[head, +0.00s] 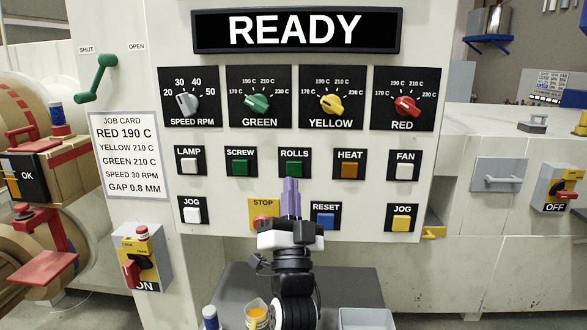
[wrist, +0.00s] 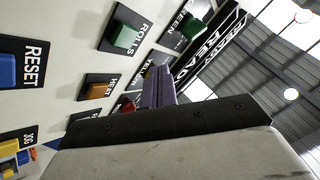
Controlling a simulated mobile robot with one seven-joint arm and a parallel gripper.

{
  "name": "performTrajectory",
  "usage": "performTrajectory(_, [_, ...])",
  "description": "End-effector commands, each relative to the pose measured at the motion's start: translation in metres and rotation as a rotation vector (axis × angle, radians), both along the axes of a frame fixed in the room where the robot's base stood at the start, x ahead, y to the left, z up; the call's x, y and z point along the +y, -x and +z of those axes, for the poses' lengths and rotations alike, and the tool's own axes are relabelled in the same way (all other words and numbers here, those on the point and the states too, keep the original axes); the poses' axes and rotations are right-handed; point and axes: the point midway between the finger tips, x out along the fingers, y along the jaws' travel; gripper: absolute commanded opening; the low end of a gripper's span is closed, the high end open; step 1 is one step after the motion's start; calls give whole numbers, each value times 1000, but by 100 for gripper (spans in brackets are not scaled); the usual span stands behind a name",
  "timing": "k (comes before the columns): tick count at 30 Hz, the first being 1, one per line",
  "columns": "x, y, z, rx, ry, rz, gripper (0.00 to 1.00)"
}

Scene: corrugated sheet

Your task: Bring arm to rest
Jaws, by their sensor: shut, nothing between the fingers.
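My gripper (head: 290,190) is shut and empty, with its purple fingers pointing up in front of the control panel (head: 350,215). In the head view the fingertips overlap the area just below the green ROLLS button (head: 294,168). I cannot tell whether they touch the panel. In the wrist view the shut fingers (wrist: 158,82) rise past the panel, with the ROLLS button (wrist: 124,36) and the orange HEAT button (wrist: 97,90) to their left.
A READY display (head: 297,30) tops the panel. Below it are four knobs, including the green knob (head: 258,103). The blue RESET button (head: 325,221) is right of the fingers. A blue-capped bottle (head: 210,318), an orange-filled cup (head: 256,315) and a pale tray (head: 367,319) stand low in front.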

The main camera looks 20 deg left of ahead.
Motion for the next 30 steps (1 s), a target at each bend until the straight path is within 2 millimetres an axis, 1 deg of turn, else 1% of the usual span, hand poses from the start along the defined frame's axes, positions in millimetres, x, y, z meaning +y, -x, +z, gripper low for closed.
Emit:
performTrajectory(3, [-2, 10, -1, -1, 0, 1, 0])
performTrajectory(6, [-4, 14, -1, 1, 1, 0, 0])
performTrajectory(19, [-4, 15, 0, 0, 0, 0, 0])
performTrajectory(20, [-3, 16, 1, -3, 0, 1, 0])
performTrajectory(22, [2, 24, 8, -31, 3, 4, 0])
performTrajectory(23, [6, 31, 13, -51, 6, 7, 0])
performTrajectory(26, [27, 68, 40, -162, 14, 21, 0])
performTrajectory(29, [52, 128, 72, -323, 17, 37, 0])
performTrajectory(30, [60, 155, 83, -392, 14, 43, 0])
